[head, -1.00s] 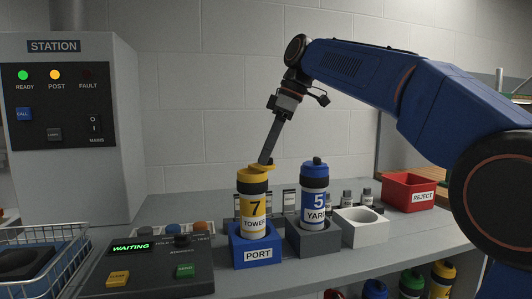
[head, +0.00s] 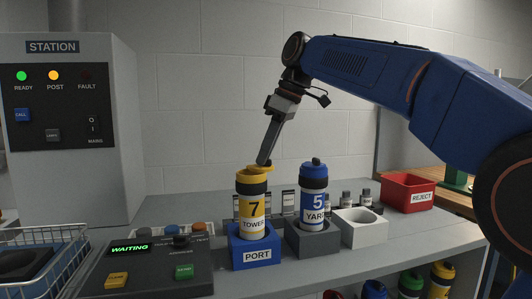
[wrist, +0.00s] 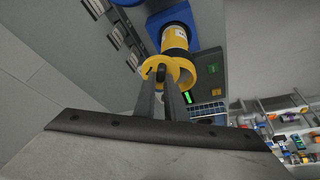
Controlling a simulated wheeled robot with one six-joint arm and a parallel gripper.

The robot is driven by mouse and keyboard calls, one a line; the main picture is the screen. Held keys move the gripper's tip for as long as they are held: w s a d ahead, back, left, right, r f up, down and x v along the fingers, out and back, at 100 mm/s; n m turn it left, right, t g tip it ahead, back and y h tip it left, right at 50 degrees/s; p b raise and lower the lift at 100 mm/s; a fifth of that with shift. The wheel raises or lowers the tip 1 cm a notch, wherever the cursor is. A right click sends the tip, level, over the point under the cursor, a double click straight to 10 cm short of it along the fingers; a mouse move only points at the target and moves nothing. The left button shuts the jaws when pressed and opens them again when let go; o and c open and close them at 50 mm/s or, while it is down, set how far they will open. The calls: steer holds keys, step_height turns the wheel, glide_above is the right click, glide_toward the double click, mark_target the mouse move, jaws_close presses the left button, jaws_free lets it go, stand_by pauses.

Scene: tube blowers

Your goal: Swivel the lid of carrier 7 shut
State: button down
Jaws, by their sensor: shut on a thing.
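My gripper (head: 262,162) reaches down from above at the carrier's top. Its fingers (wrist: 171,88) are close together at the lid, shut on its knob. The fingertips partly hide the lid.
Blue-topped carrier 5 (head: 314,195) stands in a grey block (head: 312,240) just to the right. A white empty holder (head: 361,230) and a red REJECT bin (head: 408,192) are further right. A control panel (head: 145,268) reading WAITING lies to the left.

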steer(key=m, duration=0.1)
steer(key=s+m+t, duration=0.1)
steer(key=shift+s+a+m, duration=0.15)
steer(key=shift+a+m, duration=0.1)
steer(key=shift+m, duration=0.15)
steer(key=m, duration=0.1)
steer(key=s+a+m+t+h, duration=0.1)
steer(key=m, duration=0.1)
steer(key=shift+m, duration=0.3)
steer(key=shift+s+a+m+t+h, duration=0.2)
steer(key=shift+a+m+h, duration=0.15)
steer(key=shift+m, duration=0.55)
steer(key=shift+s+a+m+t+h, duration=0.2)
steer(key=shift+a+m+h, duration=0.1)
steer(key=shift+m, duration=0.6)
steer(key=shift+s+a+m+t+h, duration=0.1)
steer(key=shift+a+m+t+h, duration=0.2)
steer(key=shift+m, duration=0.6)
steer(key=c, duration=1.8)
jaws_free()
steer(key=v, duration=1.7)
steer(key=shift+r, duration=0.25)
